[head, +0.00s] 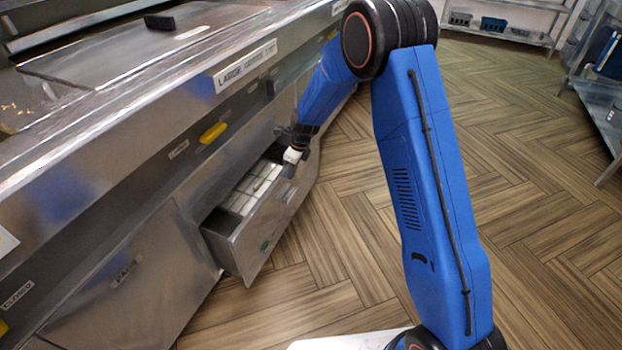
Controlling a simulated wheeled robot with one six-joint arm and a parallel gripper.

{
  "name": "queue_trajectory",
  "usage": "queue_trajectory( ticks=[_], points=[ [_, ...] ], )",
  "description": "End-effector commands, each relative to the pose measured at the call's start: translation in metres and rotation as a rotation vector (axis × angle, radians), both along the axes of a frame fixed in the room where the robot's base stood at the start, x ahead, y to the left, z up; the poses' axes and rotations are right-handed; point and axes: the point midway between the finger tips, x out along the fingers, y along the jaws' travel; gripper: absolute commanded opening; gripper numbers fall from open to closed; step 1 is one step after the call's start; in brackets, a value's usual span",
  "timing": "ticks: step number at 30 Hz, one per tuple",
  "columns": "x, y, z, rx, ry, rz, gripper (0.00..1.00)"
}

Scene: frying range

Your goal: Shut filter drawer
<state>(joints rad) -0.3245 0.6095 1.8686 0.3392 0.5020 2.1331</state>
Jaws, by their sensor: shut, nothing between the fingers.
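The filter drawer (262,236) is a steel drawer low in the front of the frying range. It stands pulled out, and pale blocks or a grid show inside it. My gripper (291,160) is at the far end of the drawer, over or against its front panel's upper edge. The gripper is small in the picture; its fingers are shut with nothing between them. I cannot tell whether it touches the drawer.
The steel range (150,130) runs along the left, with a yellow handle (213,132) above the drawer. The wood-patterned floor (520,190) is clear to the right. A steel table (600,100) stands at the far right, and a shelf (500,32) with bins stands at the back.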

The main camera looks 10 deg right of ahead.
Motion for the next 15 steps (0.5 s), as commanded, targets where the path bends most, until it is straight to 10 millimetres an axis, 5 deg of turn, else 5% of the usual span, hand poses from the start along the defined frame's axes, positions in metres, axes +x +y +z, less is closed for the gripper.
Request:
queue_trajectory(
  ticks=[6, 15],
  points=[
    [0.024, 0.042, 0.000, 0.001, -0.001, 0.001, 0.00],
    [0.041, 0.071, 0.000, 0.000, 0.001, 0.000, 0.00]
  ],
)
